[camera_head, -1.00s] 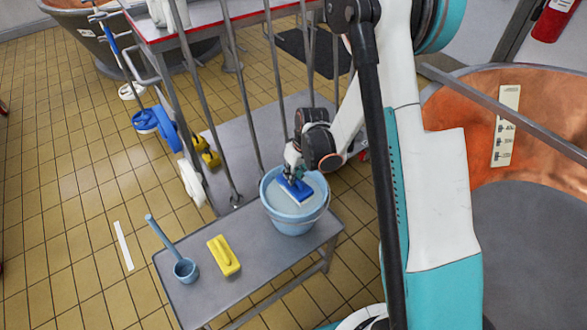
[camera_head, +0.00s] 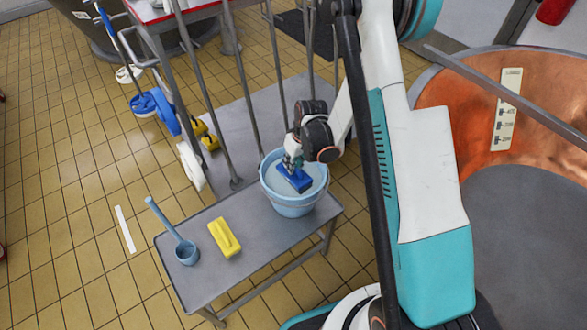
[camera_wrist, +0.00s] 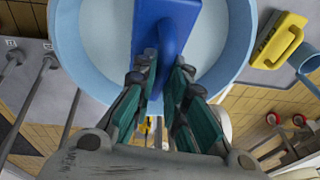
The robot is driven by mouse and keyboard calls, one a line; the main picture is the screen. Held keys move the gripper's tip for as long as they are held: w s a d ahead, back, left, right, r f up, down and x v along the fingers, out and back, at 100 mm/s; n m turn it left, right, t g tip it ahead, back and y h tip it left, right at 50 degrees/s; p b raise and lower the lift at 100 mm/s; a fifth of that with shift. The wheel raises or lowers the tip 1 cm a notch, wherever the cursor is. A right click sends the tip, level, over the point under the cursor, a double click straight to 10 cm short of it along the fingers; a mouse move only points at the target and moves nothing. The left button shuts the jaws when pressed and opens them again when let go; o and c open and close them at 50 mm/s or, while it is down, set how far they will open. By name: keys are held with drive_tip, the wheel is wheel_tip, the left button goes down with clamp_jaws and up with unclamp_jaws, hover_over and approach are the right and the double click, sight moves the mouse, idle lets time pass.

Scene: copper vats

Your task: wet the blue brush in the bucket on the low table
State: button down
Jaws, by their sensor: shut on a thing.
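The blue brush (camera_head: 296,180) is inside the light blue bucket (camera_head: 288,208), low within its rim; its pale bristles do not show now. The bucket stands on the low grey table (camera_head: 205,275) and holds pale liquid. My gripper (camera_head: 291,165) reaches down into the bucket mouth and is shut on the brush handle. In the wrist view my gripper's fingers (camera_wrist: 160,72) close around the handle of the brush (camera_wrist: 158,22), with the bucket's rim (camera_wrist: 236,55) around it. Exactly how deep the bristles sit is hidden.
A yellow brush (camera_head: 225,238) and a blue ladle (camera_head: 186,252) lie on the table left of the bucket. Grey rails (camera_head: 205,90) rise just behind it. A copper vat (camera_head: 450,95) stands at the right. Tiled floor is open at the left.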

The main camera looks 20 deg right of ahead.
drive_tip(key=shift+r, duration=0.1)
drive_tip(key=w+a+p+v, duration=0.1)
drive_tip(key=p+v, duration=0.5)
drive_tip(key=v, duration=0.5)
drive_tip(key=shift+w+a+r+p, duration=0.3)
drive_tip(key=shift+w+r, duration=0.1)
drive_tip(key=shift+r, duration=0.15)
idle(0.8)
